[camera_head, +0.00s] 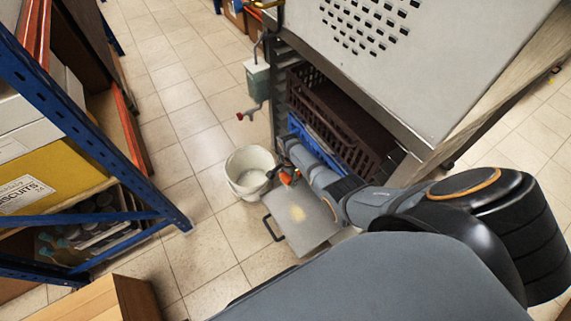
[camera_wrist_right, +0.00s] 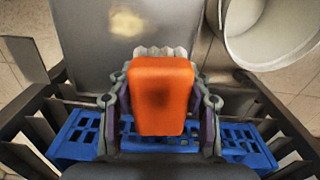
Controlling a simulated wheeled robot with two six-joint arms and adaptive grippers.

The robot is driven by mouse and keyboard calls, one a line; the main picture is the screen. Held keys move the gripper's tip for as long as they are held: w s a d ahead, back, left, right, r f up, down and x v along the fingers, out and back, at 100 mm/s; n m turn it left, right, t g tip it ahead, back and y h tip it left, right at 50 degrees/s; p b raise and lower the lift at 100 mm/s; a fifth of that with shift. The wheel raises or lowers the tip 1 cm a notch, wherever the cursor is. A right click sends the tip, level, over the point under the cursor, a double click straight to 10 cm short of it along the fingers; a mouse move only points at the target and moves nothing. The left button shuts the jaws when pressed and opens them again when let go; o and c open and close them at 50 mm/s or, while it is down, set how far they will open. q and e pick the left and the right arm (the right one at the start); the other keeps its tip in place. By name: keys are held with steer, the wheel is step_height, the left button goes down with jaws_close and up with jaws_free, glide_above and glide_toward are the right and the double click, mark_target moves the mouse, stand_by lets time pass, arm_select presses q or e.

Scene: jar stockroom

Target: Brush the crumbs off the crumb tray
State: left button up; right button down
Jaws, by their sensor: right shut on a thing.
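The crumb tray (camera_head: 318,237) is a flat grey metal sheet with a dark handle, pulled out low from the machine. A pale yellow patch of crumbs (camera_head: 297,213) lies on it; crumbs (camera_wrist_right: 127,22) also show on the tray (camera_wrist_right: 85,35) in the wrist view. My right gripper (camera_head: 287,176) is shut on an orange brush (camera_wrist_right: 160,95), with pale grey bristles beyond its far edge. In the head view the brush (camera_head: 286,179) is at the tray's far end. I cannot tell whether the bristles touch the tray. My left gripper is out of view.
A white bucket (camera_head: 248,182) stands on the floor beside the tray. A blue crate (camera_head: 316,142) and a dark crate (camera_head: 345,120) sit in the metal frame close to my right arm. A blue shelf rack (camera_head: 85,130) stands at left. Tiled floor between is clear.

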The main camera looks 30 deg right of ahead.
arm_select(q)
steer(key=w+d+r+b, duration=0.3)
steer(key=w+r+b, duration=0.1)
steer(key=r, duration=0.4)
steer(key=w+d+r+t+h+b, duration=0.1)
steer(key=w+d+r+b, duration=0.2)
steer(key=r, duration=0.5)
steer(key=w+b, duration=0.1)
steer(key=b, duration=0.1)
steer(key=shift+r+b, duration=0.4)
arm_select(e)
step_height(320, 180, down, 12)
steer(key=a+n, duration=0.2)
steer(key=n, duration=0.5)
steer(key=shift+s+a+r+n, duration=0.25)
steer(key=shift+s+a+n, duration=0.1)
steer(key=shift+s, duration=0.1)
